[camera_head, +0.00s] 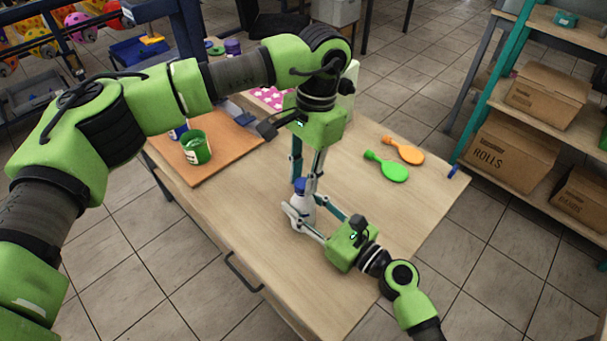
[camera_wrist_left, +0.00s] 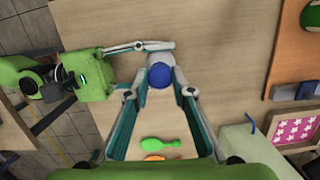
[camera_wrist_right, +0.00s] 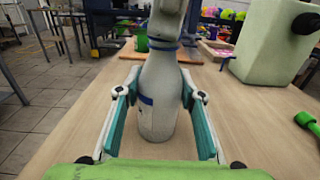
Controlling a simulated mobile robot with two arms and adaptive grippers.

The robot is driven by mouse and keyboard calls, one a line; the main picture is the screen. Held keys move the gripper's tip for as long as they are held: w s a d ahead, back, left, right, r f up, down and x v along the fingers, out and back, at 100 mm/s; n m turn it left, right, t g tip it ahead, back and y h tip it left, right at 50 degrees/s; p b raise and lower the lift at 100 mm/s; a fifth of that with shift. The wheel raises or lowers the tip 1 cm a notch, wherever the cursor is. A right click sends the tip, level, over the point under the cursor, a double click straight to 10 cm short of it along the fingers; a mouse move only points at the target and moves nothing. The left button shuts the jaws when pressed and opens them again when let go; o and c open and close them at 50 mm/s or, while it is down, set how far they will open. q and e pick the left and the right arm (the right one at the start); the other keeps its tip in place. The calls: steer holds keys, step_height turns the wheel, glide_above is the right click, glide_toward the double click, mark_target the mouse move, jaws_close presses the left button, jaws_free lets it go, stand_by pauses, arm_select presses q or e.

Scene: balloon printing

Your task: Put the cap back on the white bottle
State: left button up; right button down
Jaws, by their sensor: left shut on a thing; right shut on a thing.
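The white bottle (camera_head: 305,203) stands upright on the wooden table, and its body fills the middle of the right wrist view (camera_wrist_right: 158,100). My right gripper (camera_head: 301,213) comes in low from the side and is shut on the bottle's body. The blue cap (camera_head: 300,184) is at the top of the bottle, and in the left wrist view (camera_wrist_left: 160,75) it covers the bottle's mouth from above. My left gripper (camera_wrist_left: 160,84) points down and is shut on the cap. Its finger partly hides the cap in the right wrist view. I cannot tell whether the cap is fully seated.
A green paint can (camera_head: 196,148) stands on a brown board (camera_head: 222,158) at left. A pale machine (camera_wrist_right: 275,45) stands behind. The table's front is clear.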

arm_select(q)
steer(key=o, duration=0.6)
steer(key=shift+o, duration=0.2)
steer(key=shift+r, duration=0.1)
steer(key=shift+r, duration=2.2)
steer(key=shift+c, duration=0.4)
